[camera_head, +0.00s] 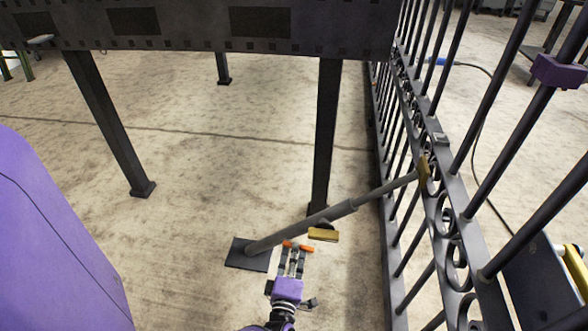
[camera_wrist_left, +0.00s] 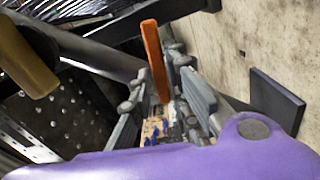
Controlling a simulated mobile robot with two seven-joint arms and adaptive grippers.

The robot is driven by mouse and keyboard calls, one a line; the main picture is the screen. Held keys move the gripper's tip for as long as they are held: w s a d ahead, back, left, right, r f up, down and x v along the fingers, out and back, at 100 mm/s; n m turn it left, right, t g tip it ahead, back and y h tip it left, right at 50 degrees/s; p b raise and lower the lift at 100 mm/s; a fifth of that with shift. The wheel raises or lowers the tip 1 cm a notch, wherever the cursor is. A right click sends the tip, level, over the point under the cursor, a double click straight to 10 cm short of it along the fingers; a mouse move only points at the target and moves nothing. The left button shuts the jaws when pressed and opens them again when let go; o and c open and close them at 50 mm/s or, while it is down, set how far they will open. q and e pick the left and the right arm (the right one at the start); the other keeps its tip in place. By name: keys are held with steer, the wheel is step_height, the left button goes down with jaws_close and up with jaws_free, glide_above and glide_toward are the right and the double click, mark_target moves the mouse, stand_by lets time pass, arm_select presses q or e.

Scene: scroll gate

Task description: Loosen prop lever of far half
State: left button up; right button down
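The grey prop pole (camera_head: 295,231) slopes from a dark floor plate (camera_head: 243,254) up to a yellow pad (camera_head: 424,172) at the scroll gate (camera_head: 450,190). An orange lever (camera_head: 297,246) is at the lower part of the pole; it also shows as an upright orange bar in the left wrist view (camera_wrist_left: 154,58). My left gripper (camera_head: 291,258) is open just in front of the lever. In the left wrist view its fingers (camera_wrist_left: 165,100) are apart, with the lever's near end between them; contact is not clear. My right gripper is not in view.
A yellow-tan block (camera_head: 323,234) is beside the pole, right of the lever. A dark table (camera_head: 200,27) on metal legs stands behind. A purple block (camera_head: 558,72) sits on a gate bar at the right. Bare floor (camera_head: 200,150) lies left of the pole.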

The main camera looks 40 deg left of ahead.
arm_select(q)
steer(key=shift+o, duration=1.1)
